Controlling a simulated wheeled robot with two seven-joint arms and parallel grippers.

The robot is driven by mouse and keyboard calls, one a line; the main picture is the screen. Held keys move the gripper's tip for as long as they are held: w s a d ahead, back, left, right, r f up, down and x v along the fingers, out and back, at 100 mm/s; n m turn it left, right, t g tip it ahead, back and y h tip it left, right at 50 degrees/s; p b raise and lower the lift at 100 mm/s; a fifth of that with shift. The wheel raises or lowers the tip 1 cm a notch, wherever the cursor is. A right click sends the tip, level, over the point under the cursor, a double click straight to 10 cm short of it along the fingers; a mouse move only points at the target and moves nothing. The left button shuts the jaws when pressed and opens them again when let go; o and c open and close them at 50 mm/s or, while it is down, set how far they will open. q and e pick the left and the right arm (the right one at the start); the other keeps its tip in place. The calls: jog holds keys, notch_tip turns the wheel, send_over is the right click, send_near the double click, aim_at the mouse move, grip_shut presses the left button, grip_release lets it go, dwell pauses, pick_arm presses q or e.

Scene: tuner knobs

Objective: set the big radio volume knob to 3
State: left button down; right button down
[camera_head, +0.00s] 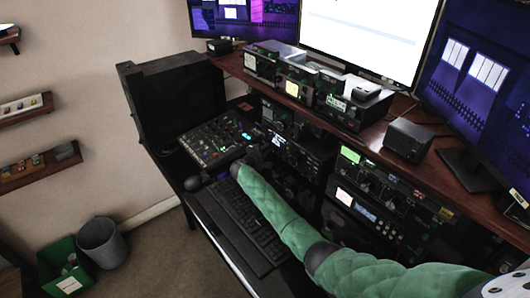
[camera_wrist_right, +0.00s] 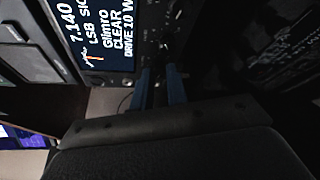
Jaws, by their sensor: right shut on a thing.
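My right arm, in a green sleeve, reaches from the lower right of the head view to the radio rack. My right gripper (camera_head: 254,155) is at the front of a radio (camera_head: 300,150) in that rack. In the right wrist view its two blue fingers (camera_wrist_right: 160,80) are close together at the dark radio face, shut on a small dark knob. The knob is mostly hidden between the fingertips, and I cannot read its setting or numbers. Beside it is a lit display (camera_wrist_right: 97,35) reading 7.140, LSB and CLEAR. My left gripper is not in view.
A keyboard (camera_head: 247,222) lies under my right forearm. A mixer panel (camera_head: 218,138) is left of the gripper. More radios (camera_head: 372,205) fill the rack at right. A wooden shelf (camera_head: 385,137) with monitors overhangs the rack. A bin (camera_head: 100,240) stands on the floor.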

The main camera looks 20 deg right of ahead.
jog(key=shift+f, duration=0.1)
jog(key=c, duration=1.4)
grip_release()
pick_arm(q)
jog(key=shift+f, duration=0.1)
